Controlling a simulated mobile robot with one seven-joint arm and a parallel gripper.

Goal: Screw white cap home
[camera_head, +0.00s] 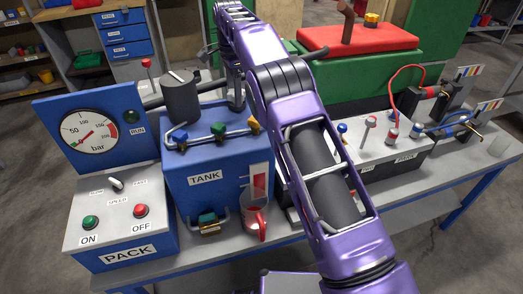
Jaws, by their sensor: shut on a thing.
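My purple arm crosses the middle of the view and bends down at the back of the blue tank (179,185). My gripper (236,103), small and dark, points down at the tank's back right top edge. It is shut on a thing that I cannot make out. No white cap shows clearly; my arm hides part of the tank's top and right side. A dark upright cylinder (181,101) with a white line on its top stands at the tank's back left, left of my gripper.
Coloured valves (218,130) line the tank's top. The pack box (120,215) and a pressure gauge (88,132) stand at left. A green box with a red lid (358,38) is behind; hoses and fittings (395,130) lie right.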

